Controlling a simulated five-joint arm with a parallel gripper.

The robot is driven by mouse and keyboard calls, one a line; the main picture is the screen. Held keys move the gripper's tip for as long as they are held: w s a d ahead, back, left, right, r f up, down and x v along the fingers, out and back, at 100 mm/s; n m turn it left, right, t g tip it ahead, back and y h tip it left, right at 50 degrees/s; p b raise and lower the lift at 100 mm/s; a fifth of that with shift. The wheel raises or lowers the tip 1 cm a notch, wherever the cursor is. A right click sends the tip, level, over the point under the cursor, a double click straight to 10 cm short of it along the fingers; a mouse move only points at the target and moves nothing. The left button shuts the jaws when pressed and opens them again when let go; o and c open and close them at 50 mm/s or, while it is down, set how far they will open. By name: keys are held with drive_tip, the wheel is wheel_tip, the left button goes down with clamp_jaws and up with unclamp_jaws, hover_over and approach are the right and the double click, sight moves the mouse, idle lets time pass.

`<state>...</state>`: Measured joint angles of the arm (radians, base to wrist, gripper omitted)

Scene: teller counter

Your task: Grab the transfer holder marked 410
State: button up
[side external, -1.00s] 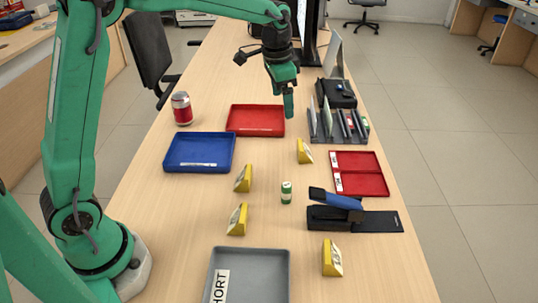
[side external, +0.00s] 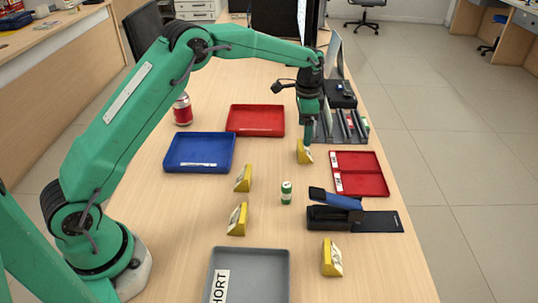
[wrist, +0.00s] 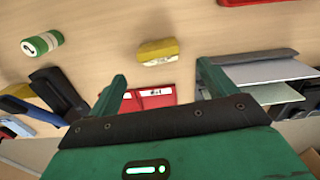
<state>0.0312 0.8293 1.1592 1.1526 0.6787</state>
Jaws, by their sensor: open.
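Several yellow wedge-shaped holders with pale labels stand on the counter. One yellow holder (side external: 304,153) is at the far right, one (side external: 243,178) is left of centre, one (side external: 237,219) is nearer, and one (side external: 332,258) is at the front right. I cannot read the number 410 on any of them. My gripper (side external: 307,139) is open and points down over the far-right holder, partly in front of it. In the wrist view a yellow holder (wrist: 157,51) lies beyond and between the fingertips of my gripper (wrist: 161,77). Nothing is between the fingers.
A grey rack (side external: 338,132) with upright cards stands just behind my gripper. A red two-part tray (side external: 377,162), a stapler (side external: 334,219) on a black pad and a green-and-white roll (side external: 286,193) are nearby. Blue (side external: 200,135), red (side external: 256,107) and grey (side external: 250,251) trays lie leftward and in front.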

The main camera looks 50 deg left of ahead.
sight(304, 148)
drive_tip(key=shift+f, duration=1.3)
drive_tip(key=shift+d+f, duration=0.15)
drive_tip(key=shift+f, duration=2.45)
drive_tip(key=c, duration=1.1)
